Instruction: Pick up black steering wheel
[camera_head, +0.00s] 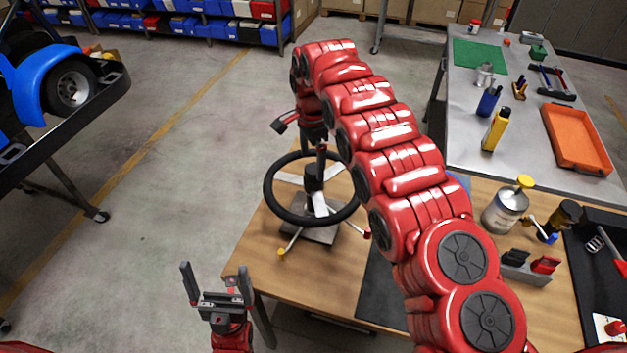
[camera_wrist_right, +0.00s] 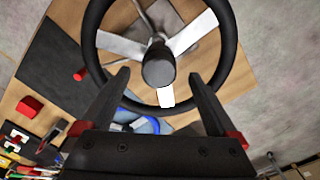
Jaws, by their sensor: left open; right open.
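The black steering wheel (camera_head: 270,200) lies roughly level on a small metal stand (camera_head: 312,234) on the wooden table. It has light spokes and a dark central hub. In the right wrist view the wheel (camera_wrist_right: 232,45) fills the upper part, with its hub (camera_wrist_right: 158,65) near the middle. My right gripper (camera_head: 300,138) is open and empty at the far side of the wheel. In the right wrist view its fingers (camera_wrist_right: 158,76) overlap the near rim, one on each side of a spoke; contact cannot be told. My left gripper (camera_head: 213,284) is open and empty, left of the table.
My right arm arches over the wooden table (camera_head: 340,290). A metal can (camera_head: 504,212) and small tools sit on its right. A metal table (camera_head: 460,140) behind holds a yellow bottle (camera_head: 496,130) and an orange tray (camera_head: 578,140). A blue kart (camera_head: 50,80) stands left; the floor between is clear.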

